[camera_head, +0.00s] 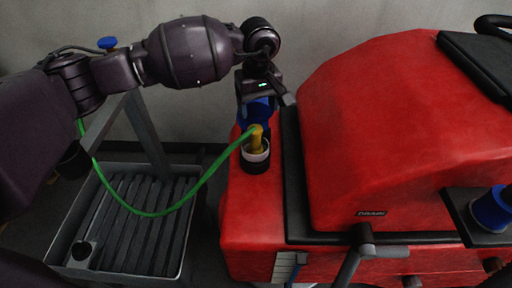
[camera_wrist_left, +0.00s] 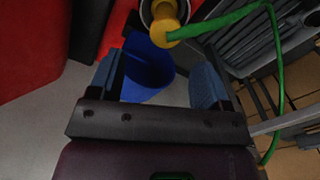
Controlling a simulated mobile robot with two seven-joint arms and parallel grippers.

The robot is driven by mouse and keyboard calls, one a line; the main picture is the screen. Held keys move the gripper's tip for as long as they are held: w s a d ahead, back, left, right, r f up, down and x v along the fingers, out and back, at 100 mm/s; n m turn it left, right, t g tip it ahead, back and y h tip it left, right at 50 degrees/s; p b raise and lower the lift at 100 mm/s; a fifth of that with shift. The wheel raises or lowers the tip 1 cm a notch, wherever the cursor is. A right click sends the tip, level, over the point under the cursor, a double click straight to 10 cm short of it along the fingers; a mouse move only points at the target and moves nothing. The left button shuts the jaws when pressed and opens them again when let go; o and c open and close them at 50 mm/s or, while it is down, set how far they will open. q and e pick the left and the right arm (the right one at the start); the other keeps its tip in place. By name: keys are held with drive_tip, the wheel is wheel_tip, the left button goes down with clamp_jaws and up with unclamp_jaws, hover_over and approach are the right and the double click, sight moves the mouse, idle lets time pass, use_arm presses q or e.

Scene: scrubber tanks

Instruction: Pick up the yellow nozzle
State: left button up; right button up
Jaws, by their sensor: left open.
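The yellow nozzle (camera_head: 256,140) stands in a round filler opening (camera_head: 256,160) with a white and black rim on the red machine. A green hose (camera_head: 180,207) runs from the nozzle to the left. In the left wrist view the nozzle (camera_wrist_left: 168,28) is at the top, beyond the fingertips. My left gripper (camera_head: 264,100) is open, just behind and above the nozzle. In the left wrist view its fingers (camera_wrist_left: 157,70) are apart, with a blue cup-shaped lid (camera_wrist_left: 148,70) showing between them. I see no contact with the nozzle. My right gripper is not in view.
The red scrubber machine (camera_head: 400,130) fills the right side, its raised body close beside the gripper. A grey grated basin (camera_head: 130,225) stands at the lower left, under the hose. A blue cylinder (camera_head: 490,210) is at the right edge. A plain wall is behind.

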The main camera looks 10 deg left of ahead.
sight(255, 137)
use_arm(q)
wheel_tip(255, 137, down, 5)
drive_tip(key=shift+s+f, duration=0.1)
drive_tip(key=shift+f, duration=0.05)
drive_tip(key=shift+s+a+f+b, duration=0.1)
drive_tip(key=shift+a+f+b, duration=0.1)
drive_tip(key=shift+f, duration=1.15)
drive_tip(key=shift+s+a+f+b, duration=0.1)
drive_tip(key=shift+f+b, duration=0.05)
drive_tip(key=shift+f, duration=1.15)
drive_tip(key=shift+r, duration=0.1)
drive_tip(key=c, duration=1)
